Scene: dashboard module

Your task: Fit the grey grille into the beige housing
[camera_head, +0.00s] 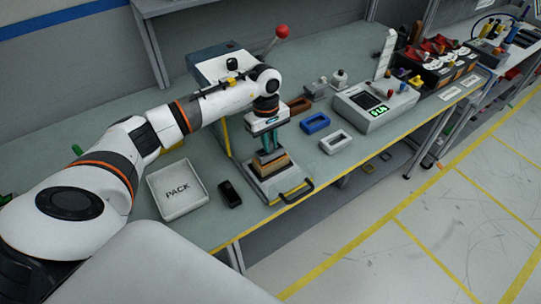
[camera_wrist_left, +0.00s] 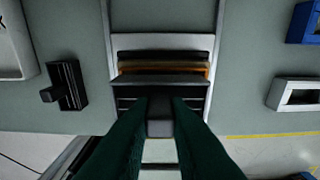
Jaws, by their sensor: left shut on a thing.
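My left gripper (camera_head: 267,150) points down over a grey fixture (camera_head: 252,185) at the table's front edge. In the left wrist view its dark green fingers (camera_wrist_left: 160,110) are shut on a small grey block, part of the grey grille (camera_wrist_left: 160,80). Dark slats of the grille show on both sides of the fingers. The beige housing (camera_head: 279,167) stands in the fixture under the gripper; its orange-brown edge (camera_wrist_left: 145,65) shows just beyond the grille. The grille is over or against the housing; I cannot tell whether it is seated. The fingers hide part of it. My right gripper is not in view.
A white PACK tray (camera_head: 165,207) and a small black part (camera_head: 230,193) lie left of the fixture. A black handle (camera_head: 298,193) sticks out at its front. Blue (camera_head: 315,122), white (camera_head: 335,142) and brown (camera_head: 299,104) frames lie right. A box with a green display (camera_head: 375,115) stands beyond.

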